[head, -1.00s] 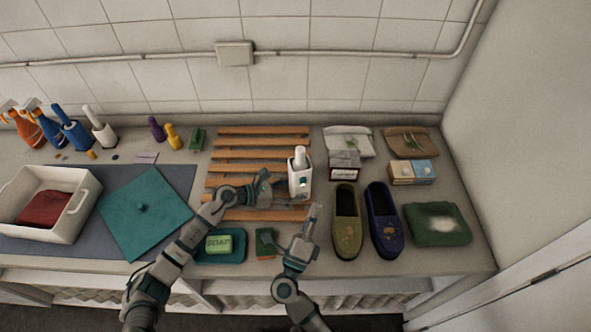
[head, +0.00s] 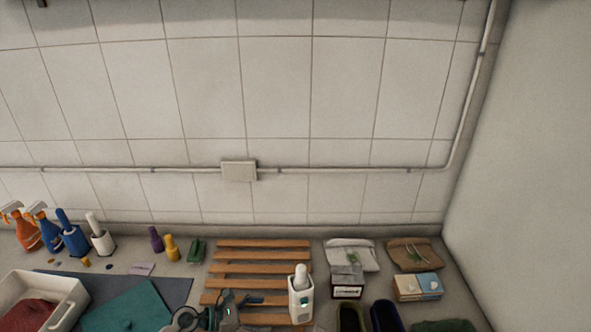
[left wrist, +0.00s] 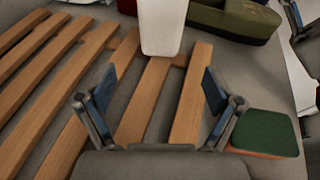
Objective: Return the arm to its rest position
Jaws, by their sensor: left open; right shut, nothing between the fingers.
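My left gripper (head: 255,303) reaches in at the bottom of the head view, over the wooden slatted rack (head: 262,256). In the left wrist view the left gripper (left wrist: 157,90) is open, its two blue-padded fingers apart with only slats beneath. A white holder with a rounded top (head: 301,297) stands just beyond it, at the rack's right side; its lower part also shows in the left wrist view (left wrist: 162,25). Part of my right gripper (left wrist: 293,18) shows at the right edge of the left wrist view, shut and empty. The right arm lies below the head view's edge.
A green sponge (left wrist: 264,134) lies right of my left gripper. A white basin (head: 76,297) and teal cloth (head: 130,308) are at the left, spray bottles (head: 28,232) behind. Boxes (head: 347,283) and dark slippers (head: 385,316) are at the right. The tiled wall (head: 275,90) closes the back.

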